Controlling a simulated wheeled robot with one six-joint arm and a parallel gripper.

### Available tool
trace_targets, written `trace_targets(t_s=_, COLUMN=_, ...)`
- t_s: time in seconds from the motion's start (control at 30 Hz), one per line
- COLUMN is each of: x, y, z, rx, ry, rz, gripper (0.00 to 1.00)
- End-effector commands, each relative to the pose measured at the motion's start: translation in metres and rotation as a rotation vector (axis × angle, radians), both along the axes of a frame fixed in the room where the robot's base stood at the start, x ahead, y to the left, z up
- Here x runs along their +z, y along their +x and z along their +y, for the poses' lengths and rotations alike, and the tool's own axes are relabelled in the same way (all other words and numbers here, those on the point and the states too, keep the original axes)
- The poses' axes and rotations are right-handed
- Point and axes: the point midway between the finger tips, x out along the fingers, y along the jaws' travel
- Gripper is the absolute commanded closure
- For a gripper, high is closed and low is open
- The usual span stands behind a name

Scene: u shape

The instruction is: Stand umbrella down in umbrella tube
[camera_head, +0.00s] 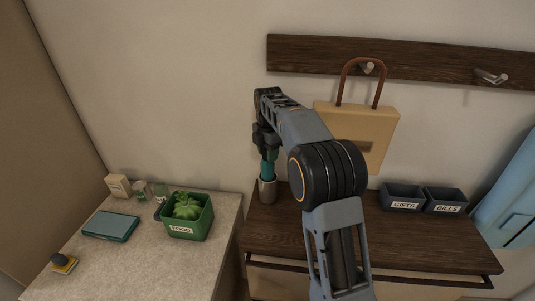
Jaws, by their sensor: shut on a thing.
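A teal umbrella (267,168) hangs upright below my gripper (266,145), near the left end of the dark wooden cabinet top. My gripper is shut on the umbrella's upper part; the fingertips are partly hidden by the wrist. A grey metal umbrella tube (267,191) stands on the cabinet top directly under the gripper. The umbrella's lower end is hidden at the tube's mouth and appears to be inside it. I cannot tell how deep it reaches.
A cream bag (385,125) hangs from a wall rack (430,66) behind my arm. Grey bins marked gifts (403,204) and bills (446,208) stand to the right.

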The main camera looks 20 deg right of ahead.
Motion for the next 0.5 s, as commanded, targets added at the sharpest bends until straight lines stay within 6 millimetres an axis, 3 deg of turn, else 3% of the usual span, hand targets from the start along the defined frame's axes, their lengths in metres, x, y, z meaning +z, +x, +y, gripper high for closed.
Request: trace_targets(t_s=0.5, x=-0.0119, y=-0.0002, z=0.0001, rx=0.000, ry=0.000, rz=-0.001, gripper=1.00)
